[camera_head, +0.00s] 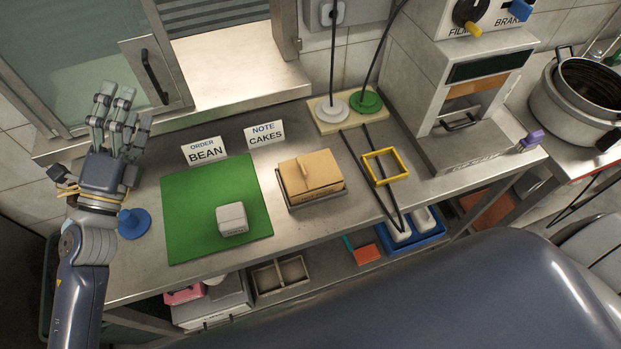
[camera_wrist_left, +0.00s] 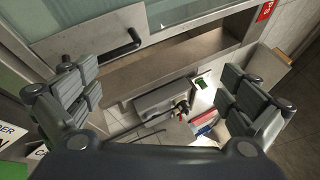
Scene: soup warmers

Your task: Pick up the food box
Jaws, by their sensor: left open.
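A tan box (camera_head: 310,172) with a raised lid piece and printing on its front sits in a shallow dark tray (camera_head: 318,200) on the steel counter. It looks like the food box. A small pale grey block (camera_head: 232,219) lies on a green mat (camera_head: 185,212) to its left. My left gripper (camera_head: 118,108) is open and empty, raised with its fingers pointing up at the counter's left end, well left of the tan box. In the left wrist view its spread fingers (camera_wrist_left: 160,95) have nothing between them, and the tan box is not visible there.
Signs reading BEAN (camera_head: 204,149) and CAKES (camera_head: 264,135) stand behind the mat. A blue round object (camera_head: 134,223) is beside my left arm. A yellow frame (camera_head: 386,166) and dark cords lie right of the tan box. A machine (camera_head: 478,100) stands at the right.

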